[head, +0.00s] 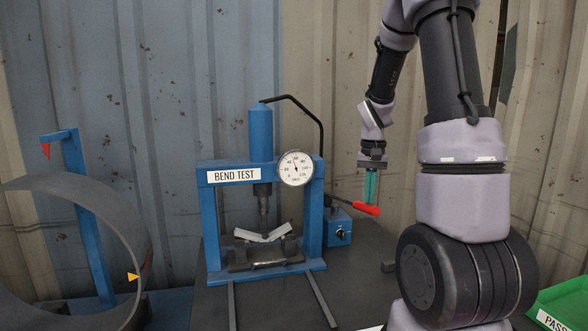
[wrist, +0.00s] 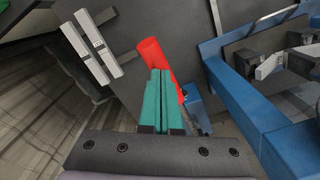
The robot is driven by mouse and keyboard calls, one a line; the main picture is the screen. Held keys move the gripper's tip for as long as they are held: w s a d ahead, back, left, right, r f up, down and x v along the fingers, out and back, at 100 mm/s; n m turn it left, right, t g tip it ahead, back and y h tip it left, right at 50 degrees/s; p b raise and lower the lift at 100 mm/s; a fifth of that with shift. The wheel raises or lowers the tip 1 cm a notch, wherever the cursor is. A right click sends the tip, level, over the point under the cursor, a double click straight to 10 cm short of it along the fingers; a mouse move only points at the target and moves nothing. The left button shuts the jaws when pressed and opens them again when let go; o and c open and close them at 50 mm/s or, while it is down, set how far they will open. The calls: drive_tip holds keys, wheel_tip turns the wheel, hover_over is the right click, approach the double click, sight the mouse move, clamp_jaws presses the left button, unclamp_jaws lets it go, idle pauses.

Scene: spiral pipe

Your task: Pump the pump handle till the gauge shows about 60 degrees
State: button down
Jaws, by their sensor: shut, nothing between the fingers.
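The pump handle (head: 366,208) has a red grip and sticks out to the right of the blue pump box (head: 338,228). My gripper (head: 370,200) points down with its teal fingers shut, their tips at the red grip in the head view. In the wrist view the closed fingers (wrist: 161,78) overlap the red grip (wrist: 152,52), with nothing between them. I cannot tell for sure whether they touch it. The round white gauge (head: 296,168) is on the upper right of the blue press frame (head: 314,222). Its needle points nearly straight up, slightly left; the numbers are too small to read surely.
A bent light strip (head: 262,234) sits under the press ram. A large grey ring (head: 130,222) stands at the left by a blue post (head: 88,215). A green bin (head: 560,302) is at the lower right. The dark table (head: 270,305) is mostly clear in front.

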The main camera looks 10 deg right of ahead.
sight(370, 208)
drive_tip(key=shift+s+f, duration=0.2)
drive_tip(key=shift+f, duration=0.45)
drive_tip(key=shift+s+f, duration=0.2)
drive_tip(key=shift+f, duration=0.4)
drive_tip(key=shift+f, duration=0.7)
drive_tip(key=r, duration=0.3)
drive_tip(key=w+r, duration=0.1)
drive_tip(key=r, duration=0.2)
drive_tip(key=w+r, duration=0.1)
drive_tip(key=r, duration=0.3)
drive_tip(key=shift+w+r, duration=0.1)
drive_tip(key=shift+w, duration=0.15)
drive_tip(key=shift+w+r, duration=0.1)
drive_tip(key=shift+r, duration=0.45)
